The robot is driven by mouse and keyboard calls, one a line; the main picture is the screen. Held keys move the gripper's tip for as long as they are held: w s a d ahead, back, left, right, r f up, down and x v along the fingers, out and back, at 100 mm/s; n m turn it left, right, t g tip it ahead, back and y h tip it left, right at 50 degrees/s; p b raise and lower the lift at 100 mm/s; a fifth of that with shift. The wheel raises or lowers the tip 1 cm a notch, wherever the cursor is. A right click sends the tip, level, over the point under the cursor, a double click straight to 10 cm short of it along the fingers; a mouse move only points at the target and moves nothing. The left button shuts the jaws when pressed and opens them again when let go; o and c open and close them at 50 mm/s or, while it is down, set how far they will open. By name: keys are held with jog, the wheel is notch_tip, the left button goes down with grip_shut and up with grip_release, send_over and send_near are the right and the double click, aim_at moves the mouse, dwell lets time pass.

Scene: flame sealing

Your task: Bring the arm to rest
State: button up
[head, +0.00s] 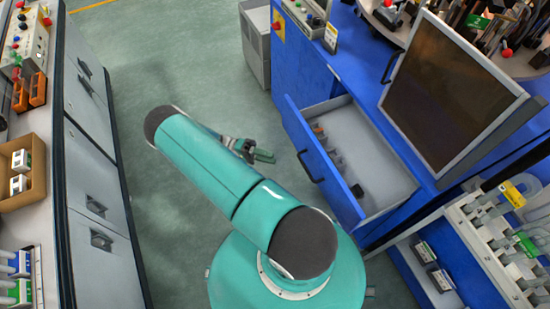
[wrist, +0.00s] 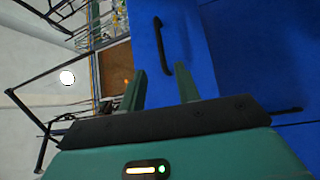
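My teal arm (head: 200,165) reaches out over the floor between the two rows of cabinets. My gripper (head: 262,156) shows just past the arm, partly hidden behind it, to the left of the open drawer. In the wrist view my gripper (wrist: 161,85) has its two fingers spread apart with nothing between them. A black bar handle (wrist: 160,45) on a blue front lies beyond the fingertips; I cannot tell how far.
A blue-fronted drawer (head: 343,207) stands pulled out on the right, with small items inside. A dark monitor (head: 445,90) stands on the blue bench. Grey cabinets (head: 100,250) line the left side. A grey bin (head: 258,45) stands at the back. Green floor (head: 165,80) lies clear between.

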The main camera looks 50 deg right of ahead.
dwell(0.5)
jog(key=w+a+r+n+t+y, duration=0.2)
jog(key=a+r+t, duration=0.2)
jog(key=r, duration=0.4)
jog(key=w+a+r+n+t+y, duration=0.1)
jog(key=w+a+r+n+t, duration=0.25)
jog(key=r, duration=0.55)
jog(key=w+a+r+n+t+y, duration=0.15)
jog(key=a+r+t, duration=0.25)
jog(key=r, duration=0.4)
jog(key=s+a+r+n+t+y, duration=0.1)
jog(key=s+a+r+n+t, duration=0.3)
jog(key=r, duration=0.5)
jog(key=s+a+r+n+t+y, duration=0.1)
jog(key=s+a+r+n+t, duration=0.3)
jog(key=s+a+r+t, duration=0.2)
notch_tip(320, 180, up, 4)
jog(key=shift+s+a+f+t, duration=0.2)
jog(key=shift+a+t, duration=0.25)
jog(key=shift+t, duration=0.7)
jog(key=shift+d+y, duration=0.1)
jog(key=shift+y, duration=0.15)
